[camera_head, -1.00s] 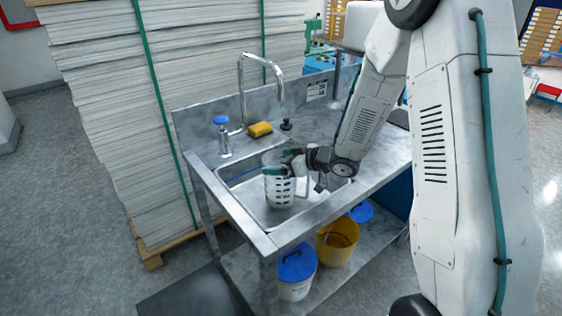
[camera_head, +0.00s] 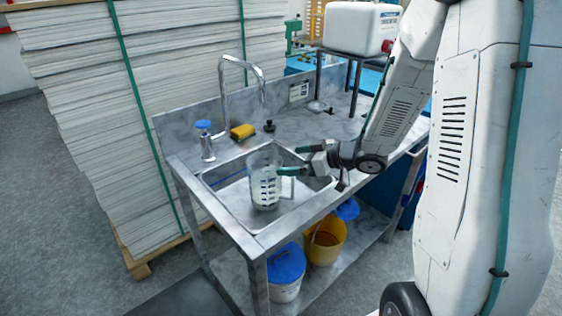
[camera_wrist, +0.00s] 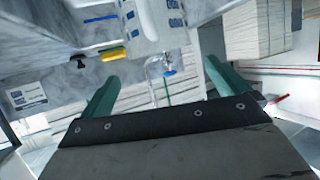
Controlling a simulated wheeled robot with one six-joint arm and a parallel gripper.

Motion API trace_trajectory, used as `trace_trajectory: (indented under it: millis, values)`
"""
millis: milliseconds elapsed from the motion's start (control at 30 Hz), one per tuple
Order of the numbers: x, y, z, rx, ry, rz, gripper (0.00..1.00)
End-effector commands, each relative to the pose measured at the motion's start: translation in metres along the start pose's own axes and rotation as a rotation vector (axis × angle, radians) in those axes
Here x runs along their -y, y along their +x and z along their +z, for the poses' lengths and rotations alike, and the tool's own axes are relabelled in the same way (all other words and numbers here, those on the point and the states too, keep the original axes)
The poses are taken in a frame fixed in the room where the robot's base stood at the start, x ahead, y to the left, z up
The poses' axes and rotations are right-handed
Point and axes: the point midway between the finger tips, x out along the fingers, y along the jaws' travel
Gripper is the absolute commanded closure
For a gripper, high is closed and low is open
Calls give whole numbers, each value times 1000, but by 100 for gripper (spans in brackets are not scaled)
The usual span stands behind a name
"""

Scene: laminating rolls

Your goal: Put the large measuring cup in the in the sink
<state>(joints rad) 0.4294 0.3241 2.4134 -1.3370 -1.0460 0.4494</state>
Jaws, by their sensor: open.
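The large measuring cup (camera_head: 264,184) is clear with dark markings and a handle on its right side. It stands upright in the basin of the metal sink (camera_head: 226,197), in the head view. My gripper (camera_head: 290,160) is open at the cup's right, its green fingers pointing left. One fingertip overlaps the cup's handle side in the head view; I cannot tell whether they touch. In the wrist view the cup (camera_wrist: 158,18) shows at the top, beyond the spread fingers (camera_wrist: 162,82), with nothing between them.
A white canister (camera_head: 360,27) stands on a rack at the back right. Buckets (camera_head: 325,243) sit on the lower shelf. Stacked sheets (camera_head: 75,100) rise at left.

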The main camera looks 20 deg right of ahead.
Motion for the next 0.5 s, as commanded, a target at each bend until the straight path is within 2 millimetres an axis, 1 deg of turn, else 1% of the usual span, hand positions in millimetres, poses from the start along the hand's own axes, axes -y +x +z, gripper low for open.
trace_trajectory:
  millis: [33, 100, 233, 300, 367, 433, 467, 500]
  values:
    - [-1, -6, 0, 0, -1, 2, 0]
    - [0, -10, 0, 0, -1, 1, 0]
    - [-1, -13, -1, 3, -4, 5, 0]
    - [-4, -14, -4, 21, -17, 35, 0]
    - [-11, -16, -11, 53, -39, 94, 0]
    - [-23, -22, -22, 112, -69, 201, 0]
    - [-28, -27, -28, 144, -80, 258, 0]
    - [-35, -36, -37, 190, -89, 340, 0]
